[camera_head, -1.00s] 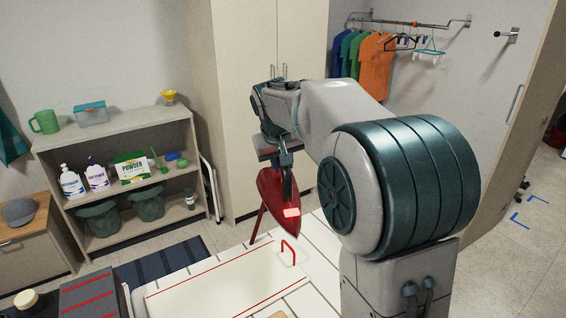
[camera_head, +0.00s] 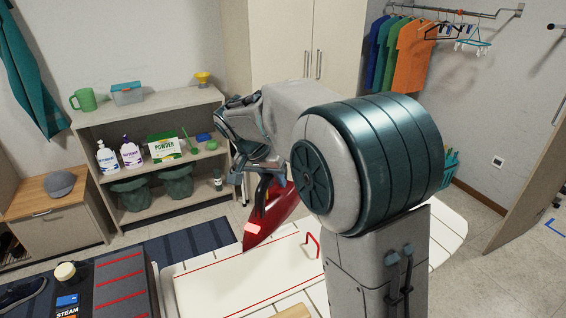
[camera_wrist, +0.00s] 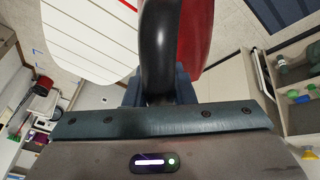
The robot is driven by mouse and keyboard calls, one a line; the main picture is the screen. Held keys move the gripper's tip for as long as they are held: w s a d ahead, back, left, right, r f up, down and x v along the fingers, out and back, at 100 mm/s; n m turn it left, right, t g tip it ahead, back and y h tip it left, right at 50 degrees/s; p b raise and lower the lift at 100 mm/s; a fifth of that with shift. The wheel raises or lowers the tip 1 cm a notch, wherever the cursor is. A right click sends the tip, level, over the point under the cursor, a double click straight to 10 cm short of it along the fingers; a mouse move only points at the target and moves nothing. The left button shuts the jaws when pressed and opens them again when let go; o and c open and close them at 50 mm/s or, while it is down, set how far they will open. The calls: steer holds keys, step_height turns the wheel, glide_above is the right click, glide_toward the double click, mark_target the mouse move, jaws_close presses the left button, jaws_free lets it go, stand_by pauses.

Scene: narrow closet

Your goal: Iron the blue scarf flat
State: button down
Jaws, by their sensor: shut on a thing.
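A red iron (camera_head: 276,213) with a black handle (camera_head: 262,192) is held in my gripper (camera_head: 258,172). The jaws are shut on the handle, partly hidden by my arm. The iron is tilted, its nose pointing down and left over the far edge of the white ironing board (camera_head: 200,297); I cannot tell whether it touches. In the wrist view the handle (camera_wrist: 160,45) rises from the jaws, with the red body (camera_wrist: 196,32) behind it and the board (camera_wrist: 90,35) to the left. I cannot make out a blue scarf; my arm hides part of the board.
A red wire loop (camera_head: 312,243) stands on the board. A dark stand with red stripes (camera_head: 118,285) is at the left. A shelf (camera_head: 150,118) with bottles and a powder box stands behind. A clothes rail (camera_head: 455,12) holds shirts at the back right. A dark rug (camera_head: 185,243) lies on the floor.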

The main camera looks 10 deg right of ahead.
mark_target(260, 223)
steer(key=s+a+m+g, duration=0.1)
steer(key=s+m, duration=0.1)
steer(key=s+a+f+m+g+p, duration=0.1)
steer(key=m, duration=0.2)
steer(key=s+a+f+m+g+p, duration=0.1)
steer(key=s+a+m, duration=0.1)
steer(key=shift+s+a+f+h, duration=0.1)
steer(key=shift+s+f+h, duration=0.2)
steer(key=shift+h, duration=0.1)
steer(key=shift+s+f+m, duration=0.1)
steer(key=shift+f+m, duration=0.05)
steer(key=shift+m, duration=0.25)
steer(key=shift+f+b, duration=1.55)
steer(key=shift+f, duration=1.35)
